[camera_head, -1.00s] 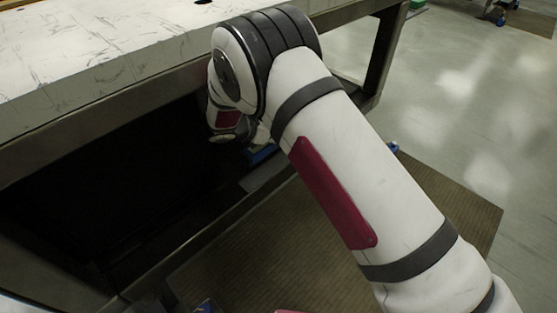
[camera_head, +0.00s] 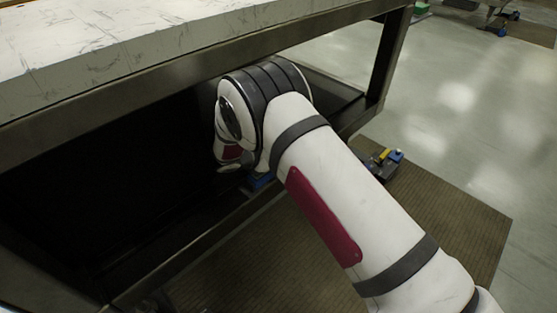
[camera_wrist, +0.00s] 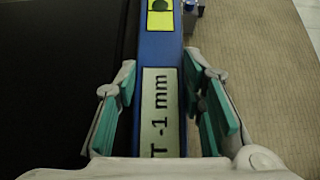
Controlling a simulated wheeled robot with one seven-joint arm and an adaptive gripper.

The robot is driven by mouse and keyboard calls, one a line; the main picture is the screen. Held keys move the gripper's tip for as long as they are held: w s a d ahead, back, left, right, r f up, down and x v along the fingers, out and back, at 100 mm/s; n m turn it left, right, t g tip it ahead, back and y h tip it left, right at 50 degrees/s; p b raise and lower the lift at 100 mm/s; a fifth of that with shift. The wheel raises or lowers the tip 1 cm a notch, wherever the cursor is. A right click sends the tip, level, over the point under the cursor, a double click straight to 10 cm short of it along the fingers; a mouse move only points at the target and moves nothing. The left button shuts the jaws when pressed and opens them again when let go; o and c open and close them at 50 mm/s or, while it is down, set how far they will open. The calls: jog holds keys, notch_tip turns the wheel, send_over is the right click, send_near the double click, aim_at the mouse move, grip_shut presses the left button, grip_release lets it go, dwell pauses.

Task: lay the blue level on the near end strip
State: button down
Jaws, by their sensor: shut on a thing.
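The blue level (camera_wrist: 161,50) lies lengthwise between my jaws in the wrist view. It has a yellow vial window and a pale label reading "T -1 mm". My gripper (camera_wrist: 158,75) has teal pads on both sides of it and is shut on it. In the head view my arm bends under the worktop, and a small piece of blue (camera_head: 261,182), seemingly the level, shows below my wrist. The jaws are hidden there. I cannot make out the near end strip for certain.
The pale worktop (camera_head: 110,45) overhangs the dark space where my wrist is. A metal lower rail (camera_head: 195,245) runs along its front. A dark device with yellow and blue parts (camera_head: 384,162) sits at the ribbed brown mat (camera_head: 440,220). Open floor lies to the right.

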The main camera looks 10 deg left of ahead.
jog(key=shift+f, duration=0.25)
jog(key=c, duration=1.1)
grip_release()
jog(key=shift+o, duration=0.2)
jog(key=shift+r, duration=0.1)
jog(key=shift+r, duration=0.2)
notch_tip(320, 180, up, 6)
jog(key=p, duration=0.3)
send_over(257, 176)
jog(key=w, duration=0.1)
jog(key=shift+w+d+r, duration=0.1)
jog(key=shift+d+r, duration=0.1)
jog(key=shift+d, duration=0.15)
jog(key=shift+p+v, duration=0.3)
jog(key=shift+v, duration=0.5)
jog(key=shift+f, duration=0.1)
